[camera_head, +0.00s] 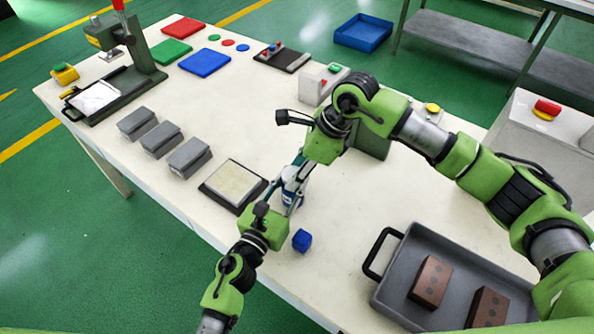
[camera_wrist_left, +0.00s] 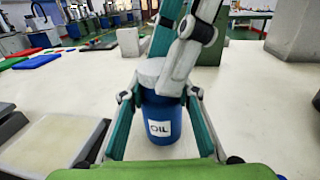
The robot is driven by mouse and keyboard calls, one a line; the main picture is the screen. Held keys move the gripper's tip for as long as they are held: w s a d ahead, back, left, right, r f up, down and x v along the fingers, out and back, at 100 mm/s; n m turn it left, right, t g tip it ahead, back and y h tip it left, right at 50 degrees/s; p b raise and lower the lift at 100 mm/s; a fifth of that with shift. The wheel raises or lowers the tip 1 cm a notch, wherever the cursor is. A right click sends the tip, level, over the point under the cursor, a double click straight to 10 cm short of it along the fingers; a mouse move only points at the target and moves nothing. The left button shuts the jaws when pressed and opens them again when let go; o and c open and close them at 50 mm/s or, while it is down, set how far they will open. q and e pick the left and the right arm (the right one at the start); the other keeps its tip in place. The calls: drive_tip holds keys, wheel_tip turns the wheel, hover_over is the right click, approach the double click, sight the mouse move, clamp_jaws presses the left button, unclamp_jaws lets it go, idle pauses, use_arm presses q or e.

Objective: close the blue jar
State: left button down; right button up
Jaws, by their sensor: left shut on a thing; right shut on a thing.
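The blue jar (camera_wrist_left: 163,112) stands upright on the table in the left wrist view, with a white "OIL" label facing the camera. My left gripper (camera_wrist_left: 160,96) is shut on its body, one finger on each side. A pale lid (camera_wrist_left: 150,72) is at the jar's top. My right gripper (camera_head: 296,174) comes from above and is shut on the lid; its fingers partly cover it. I cannot tell whether the lid is fully seated. In the head view the jar is mostly hidden between the two grippers.
A small blue cube (camera_head: 302,240) lies near the jar, and a framed pale plate (camera_head: 234,182) is left of it. A grey tray (camera_head: 385,285) with brown bricks stands at the lower right. Several grey blocks (camera_head: 162,139) line the left.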

use_arm(q)
drive_tip(key=shift+s+d+f, duration=0.2)
drive_tip(key=shift+s+f, duration=0.05)
drive_tip(key=shift+f, duration=0.1)
use_arm(e)
drive_tip(key=shift+d+f, duration=0.15)
drive_tip(key=shift+f, duration=0.55)
use_arm(q)
drive_tip(key=shift+a, duration=0.1)
use_arm(e)
drive_tip(key=shift+o, duration=1)
use_arm(q)
drive_tip(key=shift+f, duration=0.1)
use_arm(e)
drive_tip(key=o, duration=0.6)
use_arm(q)
drive_tip(key=shift+w+a, duration=0.1)
drive_tip(key=shift+a, duration=0.05)
use_arm(e)
drive_tip(key=shift+a, duration=0.25)
drive_tip(key=shift+r, duration=0.25)
drive_tip(key=shift+d+r, duration=0.15)
drive_tip(key=shift+r, duration=0.1)
drive_tip(key=shift+v, duration=1.75)
drive_tip(key=c, duration=1.1)
